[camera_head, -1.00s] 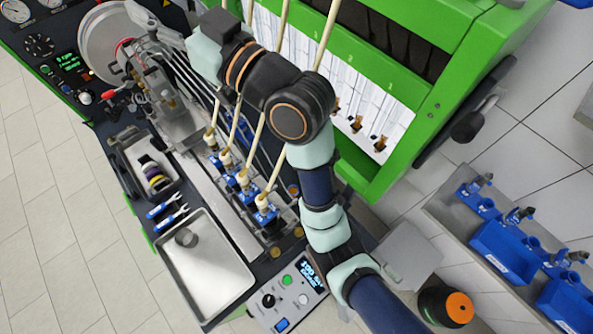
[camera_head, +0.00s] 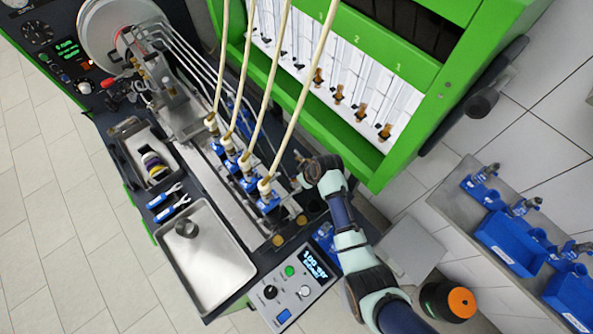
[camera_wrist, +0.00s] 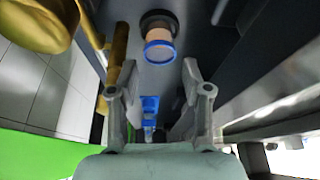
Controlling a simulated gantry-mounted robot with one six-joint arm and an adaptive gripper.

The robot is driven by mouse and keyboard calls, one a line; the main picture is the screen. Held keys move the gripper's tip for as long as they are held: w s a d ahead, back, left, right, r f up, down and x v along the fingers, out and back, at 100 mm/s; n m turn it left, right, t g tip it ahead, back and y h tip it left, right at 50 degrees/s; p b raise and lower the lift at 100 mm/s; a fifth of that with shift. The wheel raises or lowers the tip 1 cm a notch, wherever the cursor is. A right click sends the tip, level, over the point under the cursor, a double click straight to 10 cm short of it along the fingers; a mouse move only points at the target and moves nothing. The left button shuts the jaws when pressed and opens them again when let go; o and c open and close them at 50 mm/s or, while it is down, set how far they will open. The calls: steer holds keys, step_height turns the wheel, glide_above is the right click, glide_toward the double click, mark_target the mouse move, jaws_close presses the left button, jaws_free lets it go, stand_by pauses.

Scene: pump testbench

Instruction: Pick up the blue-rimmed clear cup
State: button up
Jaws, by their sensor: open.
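The blue-rimmed clear cup (camera_wrist: 159,53) is at the top middle of the wrist view, with its blue rim facing the camera and something tan showing through it. It sits in or against a dark round fitting (camera_wrist: 158,19). My gripper (camera_wrist: 159,70) is open and empty, with one finger on each side below the cup in the picture. The cup appears beyond the fingertips, not between them. In the head view I cannot make out the cup, and the arm's end is beside the row of blue injectors (camera_head: 268,200), with the fingers not clear.
Brass-coloured cylinders (camera_wrist: 38,22) stand close at the left of the wrist view. A blue part (camera_wrist: 149,106) lies between the fingers in the picture. In the head view, pale hoses (camera_head: 318,60) rise from the injectors, beside a green cabinet (camera_head: 365,160). A metal tray (camera_head: 215,270) is mostly bare.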

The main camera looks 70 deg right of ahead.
mark_target(295, 180)
steer(key=shift+w+b+x, duration=0.1)
steer(key=shift+b+x, duration=0.35)
steer(key=shift+x, duration=1.5)
steer(key=shift+w+b+x, duration=0.15)
steer(key=shift+b+x, duration=0.25)
steer(key=shift+x, duration=1.55)
steer(key=shift+d+r, duration=0.1)
steer(key=shift+r, duration=0.05)
steer(key=c, duration=0.9)
step_height(295, 180, up, 20)
steer(key=p, duration=0.3)
